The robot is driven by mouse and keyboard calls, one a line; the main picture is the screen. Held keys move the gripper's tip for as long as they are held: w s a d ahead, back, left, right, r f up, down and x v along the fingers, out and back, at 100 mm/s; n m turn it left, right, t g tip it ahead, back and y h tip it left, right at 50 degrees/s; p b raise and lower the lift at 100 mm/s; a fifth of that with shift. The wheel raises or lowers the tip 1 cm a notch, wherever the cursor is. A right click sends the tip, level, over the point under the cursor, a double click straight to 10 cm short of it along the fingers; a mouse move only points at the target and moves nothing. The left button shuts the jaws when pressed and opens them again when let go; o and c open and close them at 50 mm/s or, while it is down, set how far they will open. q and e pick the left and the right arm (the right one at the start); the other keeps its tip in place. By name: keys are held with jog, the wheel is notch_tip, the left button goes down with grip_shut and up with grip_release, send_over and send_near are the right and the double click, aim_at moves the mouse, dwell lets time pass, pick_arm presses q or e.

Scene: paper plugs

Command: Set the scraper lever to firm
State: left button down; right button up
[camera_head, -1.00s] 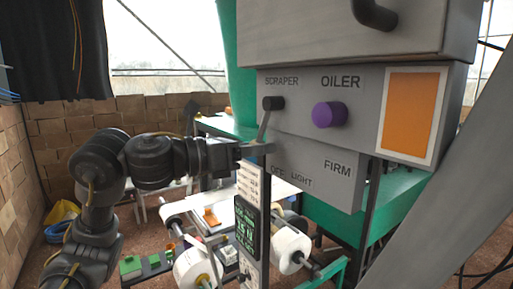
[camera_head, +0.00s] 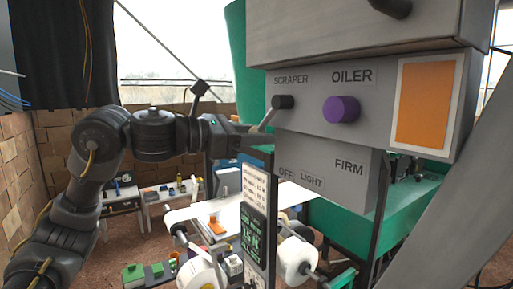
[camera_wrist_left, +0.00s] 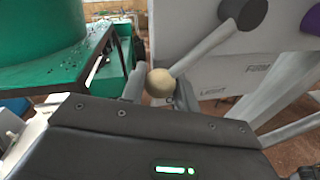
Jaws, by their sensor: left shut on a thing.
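The scraper lever (camera_head: 267,119) is a grey bar hanging from a dark round pivot below the SCRAPER label. It points down and to the left, to the left of the OFF mark (camera_head: 286,173). LIGHT (camera_head: 311,182) and FIRM (camera_head: 349,167) lie further right. My left gripper (camera_head: 252,138) is shut at the lever's lower end. In the left wrist view the lever (camera_wrist_left: 202,47) ends in a pale ball knob (camera_wrist_left: 160,83) between the fingers; their tips are partly hidden. My right gripper is out of view.
A purple OILER knob (camera_head: 341,109) and an orange panel (camera_head: 424,103) are on the grey housing, right of the lever. A dark upright post with a green-text display (camera_head: 253,225) stands just below the gripper. White rolls (camera_head: 296,259) are lower down.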

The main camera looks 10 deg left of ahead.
pick_arm(q)
jog(key=shift+w+a+r+m, duration=0.1)
jog(key=shift+a+r+m, duration=0.05)
jog(key=shift+r+m, duration=0.15)
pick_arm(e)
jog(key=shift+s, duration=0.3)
pick_arm(q)
jog(key=c, duration=1.1)
grip_release()
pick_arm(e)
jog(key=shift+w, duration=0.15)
pick_arm(q)
jog(key=shift+a+f, duration=0.1)
jog(key=shift+a, duration=0.05)
jog(key=b+v, duration=0.4)
jog(key=v, duration=0.6)
jog(key=shift+a, duration=0.15)
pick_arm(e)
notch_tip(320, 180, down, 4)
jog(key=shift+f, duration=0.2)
